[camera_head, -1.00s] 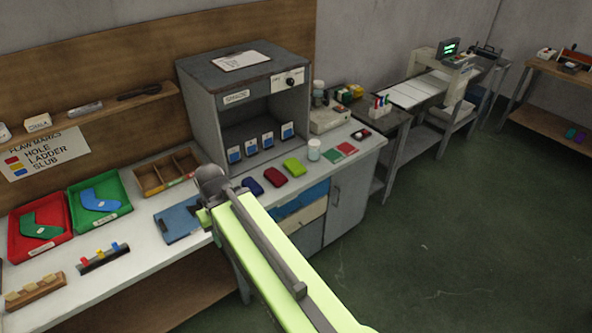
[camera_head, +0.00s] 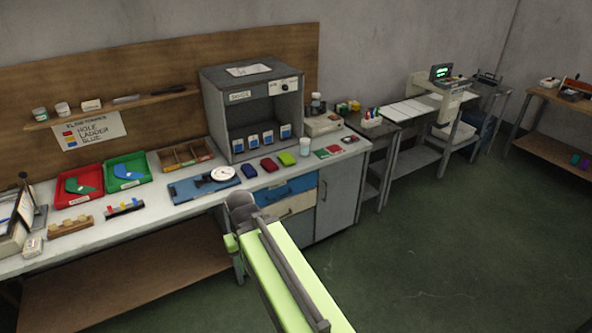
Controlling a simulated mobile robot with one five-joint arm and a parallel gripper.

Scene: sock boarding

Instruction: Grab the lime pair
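The lime pair (camera_head: 287,159) is a small folded bundle on the white bench top, in front of the grey cabinet.
A blue board with a round dial (camera_head: 222,174) lies left of the bundles. Red tray (camera_head: 78,186) and green tray (camera_head: 127,174) are further left. The floor at right is clear.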

